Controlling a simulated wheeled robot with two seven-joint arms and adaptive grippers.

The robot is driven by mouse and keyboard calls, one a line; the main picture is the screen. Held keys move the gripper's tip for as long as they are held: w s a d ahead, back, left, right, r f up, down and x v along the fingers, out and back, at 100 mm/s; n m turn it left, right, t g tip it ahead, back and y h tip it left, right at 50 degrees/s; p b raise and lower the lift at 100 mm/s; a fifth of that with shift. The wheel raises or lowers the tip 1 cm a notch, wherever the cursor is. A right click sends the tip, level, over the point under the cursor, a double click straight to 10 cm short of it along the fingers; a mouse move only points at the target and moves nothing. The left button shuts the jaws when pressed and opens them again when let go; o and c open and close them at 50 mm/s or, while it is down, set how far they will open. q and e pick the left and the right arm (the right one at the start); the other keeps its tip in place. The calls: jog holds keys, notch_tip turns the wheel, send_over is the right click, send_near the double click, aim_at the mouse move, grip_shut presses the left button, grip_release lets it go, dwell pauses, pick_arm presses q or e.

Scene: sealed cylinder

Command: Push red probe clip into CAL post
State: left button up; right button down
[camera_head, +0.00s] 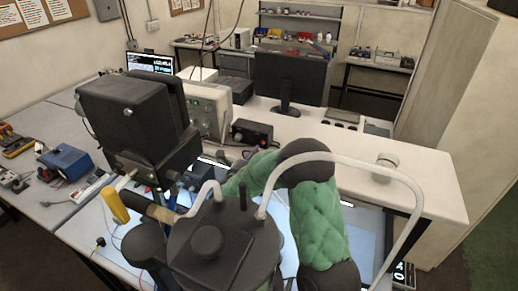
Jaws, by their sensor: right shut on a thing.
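The green padded right arm (317,222) is mine. It rises from the bottom, bends at a dark elbow and reaches left behind a dark lidded cylinder. Its gripper (188,183) is partly hidden among dark parts at the bench, below the instrument front. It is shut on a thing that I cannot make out. I cannot pick out the red probe clip. The grey instrument (208,108) on the bench has a front panel with small knobs and sockets. The CAL post is too small or too hidden to tell. My left gripper is not seen.
The dark lidded cylinder (207,242) with pale tubes blocks the near middle. A large black box (138,118) hides part of the bench. A black monitor (289,78) and a small black box (252,132) stand behind.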

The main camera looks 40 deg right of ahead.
jog(key=shift+p+v, duration=0.3)
jog(key=shift+v, duration=1.1)
jog(key=shift+f, duration=0.1)
